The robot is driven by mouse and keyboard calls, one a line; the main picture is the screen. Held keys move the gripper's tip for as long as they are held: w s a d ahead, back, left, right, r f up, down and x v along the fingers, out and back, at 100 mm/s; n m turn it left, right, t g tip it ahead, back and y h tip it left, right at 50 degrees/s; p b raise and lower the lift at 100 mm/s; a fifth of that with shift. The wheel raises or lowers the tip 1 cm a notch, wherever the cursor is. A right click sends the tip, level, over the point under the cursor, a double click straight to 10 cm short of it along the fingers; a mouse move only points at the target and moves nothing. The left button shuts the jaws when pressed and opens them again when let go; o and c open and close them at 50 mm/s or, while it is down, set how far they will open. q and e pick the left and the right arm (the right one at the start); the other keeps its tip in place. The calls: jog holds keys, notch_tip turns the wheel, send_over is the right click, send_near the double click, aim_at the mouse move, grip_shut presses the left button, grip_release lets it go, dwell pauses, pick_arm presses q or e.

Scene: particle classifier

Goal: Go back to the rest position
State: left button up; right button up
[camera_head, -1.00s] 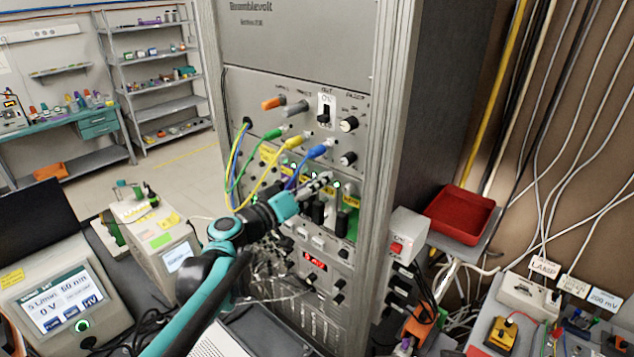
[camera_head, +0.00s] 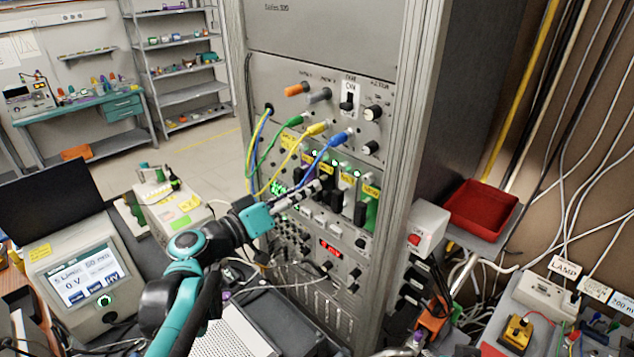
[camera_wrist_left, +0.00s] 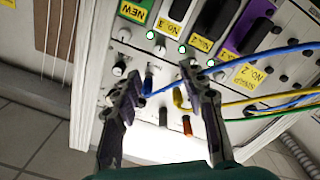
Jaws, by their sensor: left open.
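My left gripper (camera_head: 306,190) is in front of the rack's front panel (camera_head: 305,105), close to the row of modules with yellow labels. In the left wrist view its two fingers (camera_wrist_left: 160,82) are spread apart with nothing held between them. Behind the fingers are a blue plug (camera_wrist_left: 148,82), a yellow plug and an orange one on the panel. I cannot tell the exact gap between the fingertips and the panel. My right gripper cannot be made out in either view.
Blue, yellow and green cables (camera_head: 262,160) loop from the panel left of the gripper. A control box with a screen (camera_head: 85,280) stands at left. A red tray (camera_head: 482,210) and a grey switch box (camera_head: 428,225) are right of the rack. Open floor lies behind at left.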

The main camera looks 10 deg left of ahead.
pick_arm(q)
jog(key=shift+s+a, duration=0.2)
jog(key=shift+s, duration=0.15)
jog(key=s+d+f+g+y+b, duration=0.25)
jog(key=s+f+b, duration=0.2)
jog(key=f, duration=0.65)
jog(key=s+d+f+g+y+b, duration=0.1)
jog(key=s+d+f+g+b, duration=0.3)
jog(key=f, duration=0.7)
jog(key=s+a+f+y+b, duration=0.3)
jog(key=s+a+f+b, duration=0.1)
jog(key=f, duration=0.5)
jog(key=s+a+f+g+y+b, duration=0.1)
jog(key=s+a+f+y+b, duration=0.3)
jog(key=f, duration=0.6)
jog(key=shift+s+a+b, duration=0.8)
jog(key=shift+s+b, duration=0.15)
jog(key=shift+b, duration=0.15)
jog(key=shift+f, duration=0.15)
